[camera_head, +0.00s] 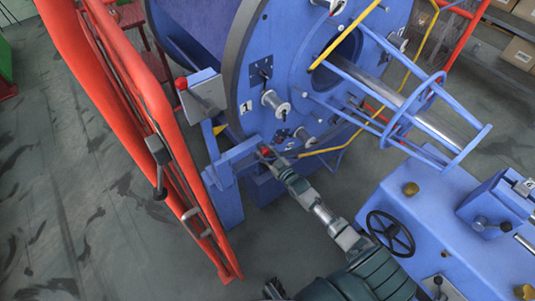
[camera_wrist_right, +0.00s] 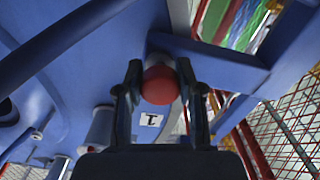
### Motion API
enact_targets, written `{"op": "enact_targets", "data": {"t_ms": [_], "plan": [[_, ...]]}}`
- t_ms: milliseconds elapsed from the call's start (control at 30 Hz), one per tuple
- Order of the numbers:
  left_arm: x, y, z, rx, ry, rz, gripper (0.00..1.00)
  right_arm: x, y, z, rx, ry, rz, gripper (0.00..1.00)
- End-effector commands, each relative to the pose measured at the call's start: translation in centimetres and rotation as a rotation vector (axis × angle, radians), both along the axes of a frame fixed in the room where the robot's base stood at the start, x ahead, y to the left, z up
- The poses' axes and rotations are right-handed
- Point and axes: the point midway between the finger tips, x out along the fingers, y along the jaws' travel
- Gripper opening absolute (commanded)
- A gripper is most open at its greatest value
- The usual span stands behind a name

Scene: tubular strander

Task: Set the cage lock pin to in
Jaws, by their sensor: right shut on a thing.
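The cage lock pin shows as a red round knob (camera_head: 265,151) at the end of a blue bracket (camera_head: 232,157), beside the big blue cage disc (camera_head: 262,75). In the right wrist view the red knob (camera_wrist_right: 160,85) sits between the two dark fingers of my right gripper (camera_wrist_right: 159,78). My right gripper (camera_head: 274,160) is shut on the knob, and its arm reaches up from the lower right. The pin's shaft is hidden behind the knob and bracket. A small dark part at the bottom edge may be my left gripper (camera_head: 275,289); its jaws are not clear.
A red tubular guard frame (camera_head: 150,110) stands on the left. A grey box (camera_head: 203,95) with a red button is above the bracket. A blue machine housing (camera_head: 450,245) with a black handwheel (camera_head: 390,233) is at lower right. Grey floor (camera_head: 60,190) is open at left.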

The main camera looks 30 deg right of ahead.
Motion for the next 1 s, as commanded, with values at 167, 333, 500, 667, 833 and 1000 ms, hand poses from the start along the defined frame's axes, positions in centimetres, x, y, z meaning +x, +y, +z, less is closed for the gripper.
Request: {"op": "enact_targets", "data": {"t_ms": [167,333,500,667,833,1000], "plan": [[-0.4,0.0,0.0,0.000,0.006,0.000,0.40,0.2,-0.2,0.7,-0.001,-0.013,-0.003,0.52],[-0.6,0.0,-0.2,0.000,0.012,0.000,0.40,0.1,-0.2,0.4,0.000,-0.009,-0.002,0.63],[-1.1,0.0,-0.5,0.000,0.023,0.001,0.40,0.0,-0.2,0.3,0.000,-0.006,-0.002,0.63],[-1.0,-0.1,-0.4,0.000,0.019,0.001,0.40,-1.3,-0.3,0.1,0.001,-0.004,-0.002,0.63],[-0.9,0.0,-0.3,0.001,0.016,0.001,0.40,-5.0,-0.5,0.0,0.001,-0.002,-0.001,0.63],[-0.8,0.0,-0.3,0.001,0.015,0.001,0.40,-8.6,-0.8,0.0,-0.001,-0.003,-0.001,0.63]]}}
